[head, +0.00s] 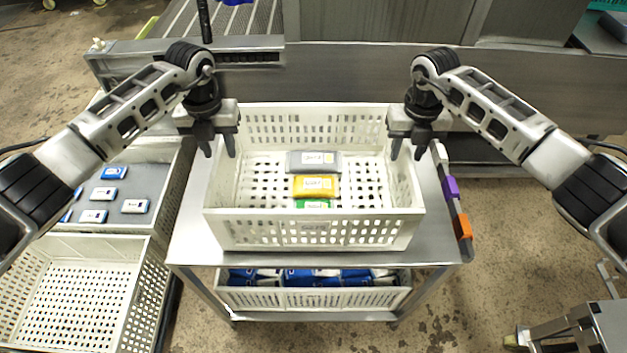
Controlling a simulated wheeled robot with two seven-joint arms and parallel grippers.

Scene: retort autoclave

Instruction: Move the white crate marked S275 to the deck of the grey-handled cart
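A white perforated crate (313,230) stands upright on the steel top (192,232) of a cart in the middle of the head view. The small mark on its front wall is too faint to read. Inside lie a grey pack (314,162), a yellow pack (315,186) and a green pack (313,203). My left gripper (218,150) is at the crate's left wall, its fingers apart on either side of the rim. My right gripper (408,152) is likewise at the right wall, fingers apart. Whether either touches the wall cannot be told.
The cart's right edge carries a bar with grey, purple (451,187) and orange (463,226) pieces. A crate of blue and white packs (313,298) sits on its lower shelf. White crates (75,293) stand at left. A steel machine (375,65) blocks the back.

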